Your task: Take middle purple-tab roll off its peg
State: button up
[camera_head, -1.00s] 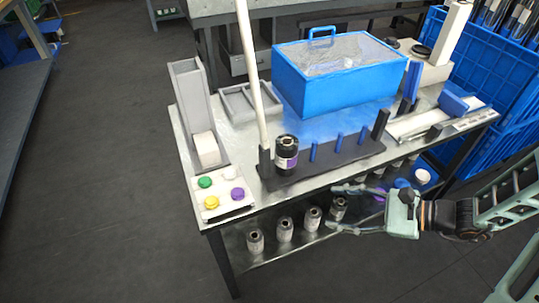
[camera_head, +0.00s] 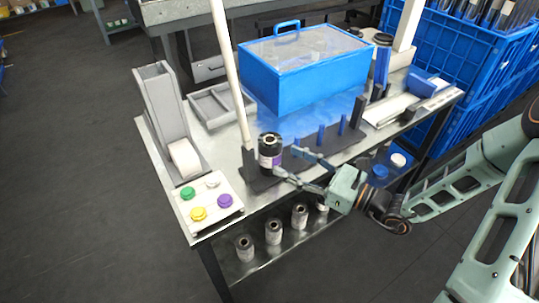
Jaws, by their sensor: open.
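A black roll with a white and purple band (camera_head: 270,152) stands upright at the left end of a dark peg rack (camera_head: 262,183) on the metal table. Its peg is hidden inside it. It is the only roll I see on the rack; several blue pegs to its right, such as this one (camera_head: 321,136), are bare. My gripper (camera_head: 287,161) is open and empty, just right of the roll, with its fingers pointing at it. One finger overlaps the roll's lower right edge in the picture; I cannot tell whether they touch.
A tall white pole (camera_head: 231,75) rises just left of the roll. A panel with coloured buttons (camera_head: 210,206) and a grey chute (camera_head: 160,108) are at the left. A blue box (camera_head: 305,75) stands behind. More rolls (camera_head: 273,232) stand on the lower shelf.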

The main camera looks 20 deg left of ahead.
aim_at(280, 156)
jog(key=b+x, duration=0.1)
jog(key=x, duration=0.4)
jog(key=shift+w+a, duration=0.1)
jog(key=shift+c, duration=0.3)
jog(key=c, duration=1)
jog(key=shift+c, duration=0.9)
jog(key=shift+r, duration=0.15)
